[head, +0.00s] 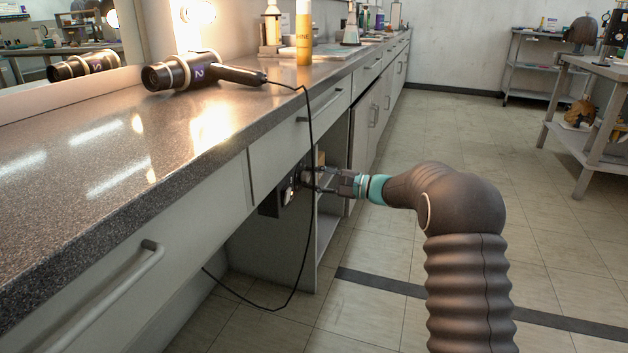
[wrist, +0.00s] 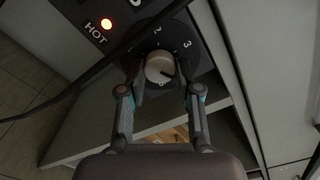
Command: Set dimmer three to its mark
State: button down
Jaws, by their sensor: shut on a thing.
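In the wrist view, a pale round knob (wrist: 159,67) sits on a dark dial plate (wrist: 186,62) with the numerals 2 and 3 showing. Another numeral below the knob is partly hidden. In the head view, my gripper (head: 310,179) reaches the dark control box (head: 289,190) under the counter. No label reading dimmer three is legible, and a target mark is not clear.
A black cable (head: 309,125) hangs from the hair dryer (head: 200,73) on the counter (head: 120,140) and passes close to the box. A drawer handle (head: 110,298) juts out at front left.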

dwell(0.3)
jog(key=c, duration=0.8)
grip_release()
jog(key=v, duration=1.2)
